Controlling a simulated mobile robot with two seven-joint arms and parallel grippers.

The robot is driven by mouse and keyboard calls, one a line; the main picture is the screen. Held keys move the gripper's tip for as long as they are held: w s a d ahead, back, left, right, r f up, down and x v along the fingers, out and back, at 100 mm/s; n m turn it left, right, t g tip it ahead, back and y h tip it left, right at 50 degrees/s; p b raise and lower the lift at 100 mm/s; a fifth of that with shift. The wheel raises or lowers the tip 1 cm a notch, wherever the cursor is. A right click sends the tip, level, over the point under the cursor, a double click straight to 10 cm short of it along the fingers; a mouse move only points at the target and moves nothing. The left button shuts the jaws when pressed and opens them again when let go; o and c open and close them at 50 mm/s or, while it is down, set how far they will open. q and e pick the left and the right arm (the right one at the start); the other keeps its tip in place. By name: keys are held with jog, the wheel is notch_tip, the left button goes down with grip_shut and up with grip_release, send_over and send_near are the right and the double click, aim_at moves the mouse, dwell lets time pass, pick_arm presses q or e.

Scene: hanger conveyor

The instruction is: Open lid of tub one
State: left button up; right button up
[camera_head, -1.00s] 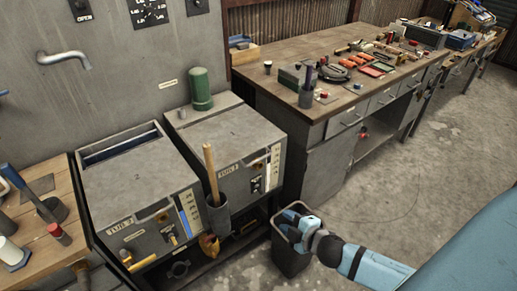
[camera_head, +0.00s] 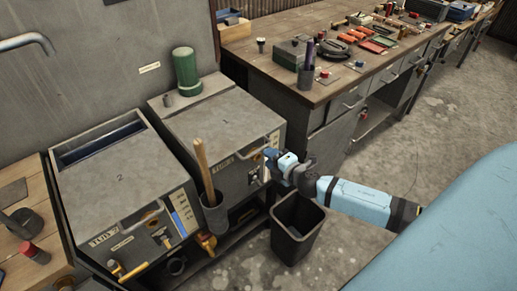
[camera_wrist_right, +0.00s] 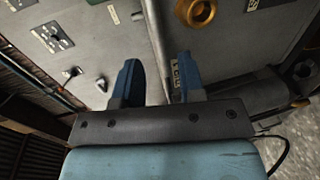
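Tub one (camera_head: 222,163) is the grey box on the right of the pair. Its flat grey lid (camera_head: 215,118) looks shut, with a handle recess at its front edge. My right gripper (camera_head: 272,160) is at the front right corner of tub one, near the lid's front edge; I cannot tell whether it touches. In the right wrist view, the two blue fingers (camera_wrist_right: 158,78) are apart with nothing seen between them, and a grey panel with a label strip lies beyond them. My left gripper is not in view.
Tub two (camera_head: 118,180) stands left of tub one, its back slot open. A green cylinder (camera_head: 187,70) stands behind tub one's lid. A holder with a wooden handle (camera_head: 203,165) hangs between the tubs. A black bin (camera_head: 297,228) stands below my right arm. A cluttered workbench (camera_head: 260,50) is behind.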

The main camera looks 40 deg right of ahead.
aim_at(259, 149)
jog(key=x, duration=0.6)
jog(key=shift+w, duration=0.2)
grip_shut()
